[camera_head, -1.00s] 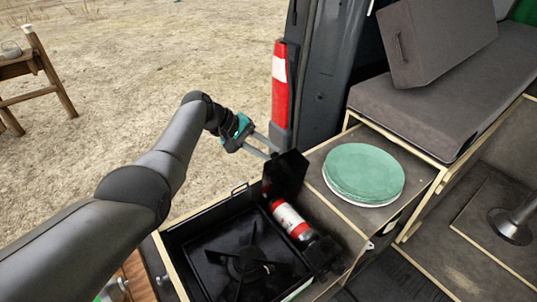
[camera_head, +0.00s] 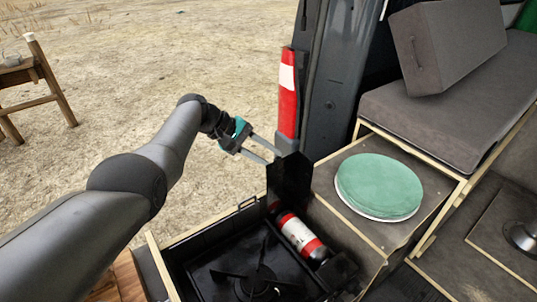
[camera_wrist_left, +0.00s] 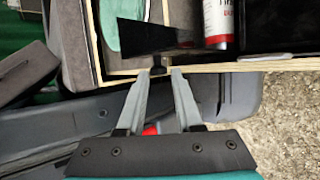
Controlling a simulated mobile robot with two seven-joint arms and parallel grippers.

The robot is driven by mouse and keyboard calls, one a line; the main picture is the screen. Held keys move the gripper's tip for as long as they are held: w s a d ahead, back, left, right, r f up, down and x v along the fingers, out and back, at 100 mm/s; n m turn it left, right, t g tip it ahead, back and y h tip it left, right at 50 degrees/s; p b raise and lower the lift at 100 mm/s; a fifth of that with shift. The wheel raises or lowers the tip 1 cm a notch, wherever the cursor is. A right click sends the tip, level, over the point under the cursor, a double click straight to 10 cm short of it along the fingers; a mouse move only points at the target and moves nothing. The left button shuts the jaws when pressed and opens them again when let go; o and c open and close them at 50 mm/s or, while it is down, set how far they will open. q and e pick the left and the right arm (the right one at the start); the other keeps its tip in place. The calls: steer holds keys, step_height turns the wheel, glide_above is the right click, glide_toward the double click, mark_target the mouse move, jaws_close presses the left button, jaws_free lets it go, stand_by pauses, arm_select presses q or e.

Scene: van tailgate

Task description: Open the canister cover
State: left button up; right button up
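The black canister cover (camera_head: 289,180) stands raised, roughly upright, at the far end of the stove box. In the left wrist view it is a dark panel (camera_wrist_left: 145,36). The red and white canister (camera_head: 298,234) lies exposed in its slot beside the burner, and part of it shows in the left wrist view (camera_wrist_left: 218,22). My left gripper (camera_head: 274,154) is just beyond the cover's upper edge. In the left wrist view its fingers (camera_wrist_left: 160,75) are apart, with a small black part near their tips; contact cannot be told. My right gripper is out of view.
A black stove burner (camera_head: 255,283) sits in the wooden-edged box. The van's door pillar with a red and white light (camera_head: 287,95) rises close behind the gripper. Open ground lies left.

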arm_select(q)
steer(key=o, duration=0.4)
steer(key=shift+c, duration=0.2)
steer(key=shift+r, duration=0.15)
steer(key=shift+a+r+p, duration=0.2)
steer(key=shift+a+p, duration=0.05)
steer(key=shift+p, duration=0.05)
steer(key=p+v, duration=0.2)
steer(key=v, duration=1.2)
steer(key=shift+a, duration=0.15)
steer(key=shift+s+r, duration=0.1)
